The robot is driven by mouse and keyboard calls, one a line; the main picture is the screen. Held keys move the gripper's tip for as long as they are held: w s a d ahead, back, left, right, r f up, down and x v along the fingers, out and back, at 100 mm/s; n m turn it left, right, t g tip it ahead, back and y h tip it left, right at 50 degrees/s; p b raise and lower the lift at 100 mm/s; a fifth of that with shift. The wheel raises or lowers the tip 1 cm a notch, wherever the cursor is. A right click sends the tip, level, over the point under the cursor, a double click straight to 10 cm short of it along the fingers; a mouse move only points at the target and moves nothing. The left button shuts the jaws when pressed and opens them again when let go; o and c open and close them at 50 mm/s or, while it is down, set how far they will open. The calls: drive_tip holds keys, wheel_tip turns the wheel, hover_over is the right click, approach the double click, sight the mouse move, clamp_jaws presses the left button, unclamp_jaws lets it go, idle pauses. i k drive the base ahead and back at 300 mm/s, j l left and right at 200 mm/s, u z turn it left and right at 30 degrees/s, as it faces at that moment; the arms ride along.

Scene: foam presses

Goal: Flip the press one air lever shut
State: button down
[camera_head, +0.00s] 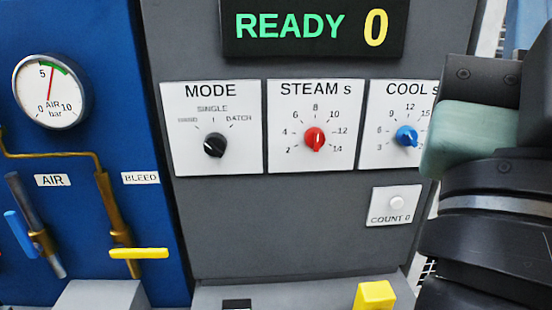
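The blue air lever (19,233) is at the lower left, beside a grey pipe below the AIR label (52,180). Its handle slants roughly along the pipe, not across it. The AIR gauge (50,90) above has its needle pointing almost straight up, a little past 5 bar. No press number shows in this view. Dark links of my arm fill the right edge. My gripper's fingers are not in view, and nothing of mine is near the lever.
The yellow BLEED lever (138,253) lies crosswise on a brass pipe right of the air lever. The grey panel holds MODE (215,145), STEAM (314,139) and COOL (407,136) knobs and a READY 0 display (312,26). A yellow block (375,296) sits below.

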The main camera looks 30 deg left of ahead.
sight(33, 251)
drive_tip(key=k+u, duration=0.15)
drive_tip(key=u, duration=2)
